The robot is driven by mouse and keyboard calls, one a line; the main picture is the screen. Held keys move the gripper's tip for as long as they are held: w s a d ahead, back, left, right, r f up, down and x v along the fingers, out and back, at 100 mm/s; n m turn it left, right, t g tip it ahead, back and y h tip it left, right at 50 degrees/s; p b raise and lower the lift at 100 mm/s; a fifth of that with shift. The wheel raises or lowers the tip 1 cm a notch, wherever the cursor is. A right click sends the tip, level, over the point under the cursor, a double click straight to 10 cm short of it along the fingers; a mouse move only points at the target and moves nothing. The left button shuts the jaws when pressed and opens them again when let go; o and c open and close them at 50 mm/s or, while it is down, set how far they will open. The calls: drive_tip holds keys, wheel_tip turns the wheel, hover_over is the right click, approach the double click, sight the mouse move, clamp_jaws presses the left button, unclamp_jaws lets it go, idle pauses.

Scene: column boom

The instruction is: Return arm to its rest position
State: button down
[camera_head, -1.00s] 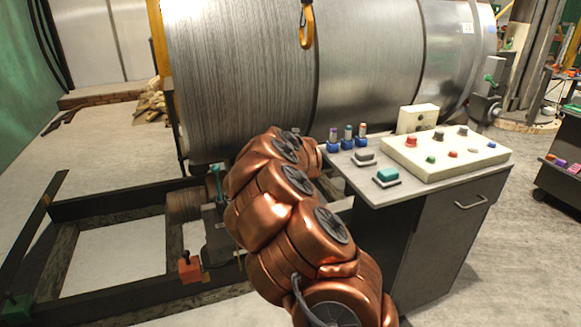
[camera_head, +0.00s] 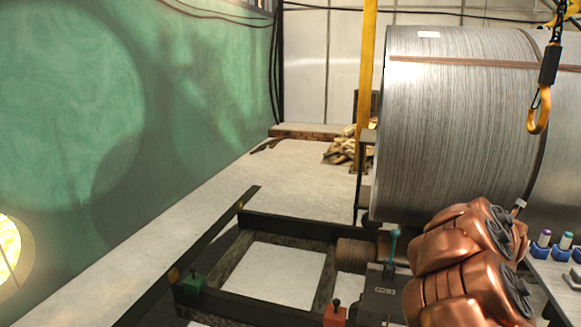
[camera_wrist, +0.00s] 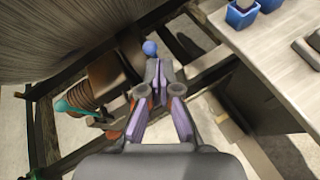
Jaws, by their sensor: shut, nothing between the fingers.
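My gripper (camera_wrist: 159,82) shows in the wrist view with its grey and purple fingers drawn together at the tips. It is shut and empty. It points down over the dark metal frame (camera_wrist: 82,155), beside the worktop (camera_wrist: 262,50). A blue rounded knob shows right at the fingertips; I cannot tell what it belongs to. In the head view my copper-coloured arm is at the lower right, in front of the large metal drum (camera_head: 455,125). The gripper itself is hidden there.
Blue holders (camera_head: 541,251) stand on the worktop at the right edge. A teal-handled lever (camera_head: 394,243) rises from the frame near my arm. A yellow hook (camera_head: 539,112) hangs before the drum. A green wall (camera_head: 150,110) is at left, with open floor alongside.

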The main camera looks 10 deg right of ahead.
drive_tip(key=s+a+r+m+g+h+p, duration=0.25)
drive_tip(key=s+r+m, duration=0.4)
drive_tip(key=r, duration=0.35)
drive_tip(key=s+a+r+m+g+p, duration=0.2)
drive_tip(key=s+a+m, duration=0.4)
drive_tip(key=a+m, duration=0.15)
drive_tip(key=s+a+f+m+g+y+p, duration=0.1)
drive_tip(key=s+a+f+m+g+y, duration=0.1)
drive_tip(key=s+a, duration=0.7)
drive_tip(key=s+a+f+m+g+y+p, duration=0.2)
drive_tip(key=s+a, duration=0.7)
drive_tip(key=a, duration=0.5)
drive_tip(key=s+a+f+m+g+y+p, duration=0.2)
drive_tip(key=s+a+f+m+y, duration=0.2)
drive_tip(key=a, duration=0.8)
drive_tip(key=s+m+y, duration=0.2)
drive_tip(key=s+y, duration=0.1)
drive_tip(key=s, duration=0.1)
drive_tip(key=shift+s+a, duration=0.35)
drive_tip(key=shift+s, duration=0.05)
drive_tip(key=shift+d+g, duration=0.15)
drive_tip(key=shift+g, duration=0.1)
